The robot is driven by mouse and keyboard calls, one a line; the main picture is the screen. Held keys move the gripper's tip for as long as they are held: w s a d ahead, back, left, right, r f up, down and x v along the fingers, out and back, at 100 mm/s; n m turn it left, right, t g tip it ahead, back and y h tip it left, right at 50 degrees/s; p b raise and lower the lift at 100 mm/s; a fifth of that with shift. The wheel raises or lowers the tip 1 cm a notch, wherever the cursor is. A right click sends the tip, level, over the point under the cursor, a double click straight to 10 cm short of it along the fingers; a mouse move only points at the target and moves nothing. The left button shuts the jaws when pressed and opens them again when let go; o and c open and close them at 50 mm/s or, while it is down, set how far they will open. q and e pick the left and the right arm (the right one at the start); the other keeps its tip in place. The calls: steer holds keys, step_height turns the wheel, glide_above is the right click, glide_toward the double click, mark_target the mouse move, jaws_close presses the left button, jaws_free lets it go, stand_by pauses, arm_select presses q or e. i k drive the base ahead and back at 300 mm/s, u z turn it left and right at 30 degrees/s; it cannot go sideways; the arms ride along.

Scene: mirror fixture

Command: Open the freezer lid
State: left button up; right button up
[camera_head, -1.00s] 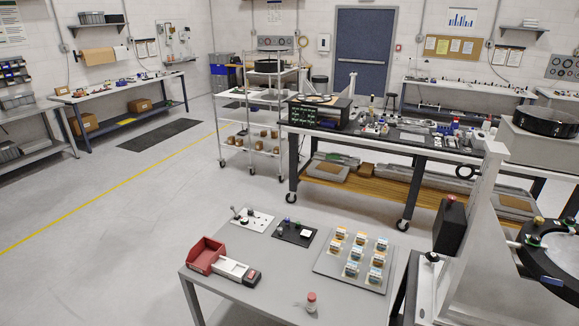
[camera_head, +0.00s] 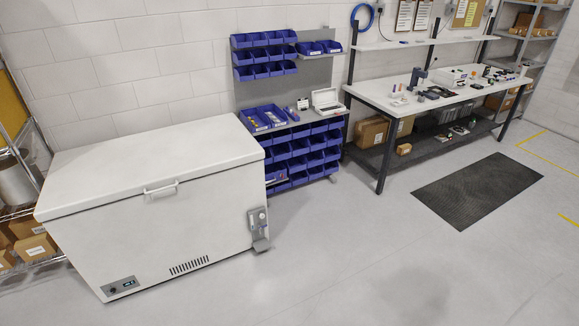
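A white chest freezer (camera_head: 175,230) stands against the wall at the left of the view. Its white lid (camera_head: 120,165) lies flat and closed on top. A light handle (camera_head: 161,188) sits at the middle of the lid's front edge. A small dark display panel (camera_head: 121,286) is low on the front, with a vent (camera_head: 189,266) to its right. A grey device (camera_head: 258,226) is on the freezer's right front corner. Neither of my grippers is in view.
A rack of blue bins (camera_head: 300,157) stands right of the freezer. A workbench (camera_head: 430,110) follows along the wall, with a dark mat (camera_head: 478,192) on the floor before it. A wire shelf with boxes (camera_head: 35,248) is at the far left. The floor in front of the freezer is clear.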

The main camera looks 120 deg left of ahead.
mark_target(81, 179)
steer(key=u, duration=5)
steer(key=i, duration=2.55)
steer(key=z, duration=0.15)
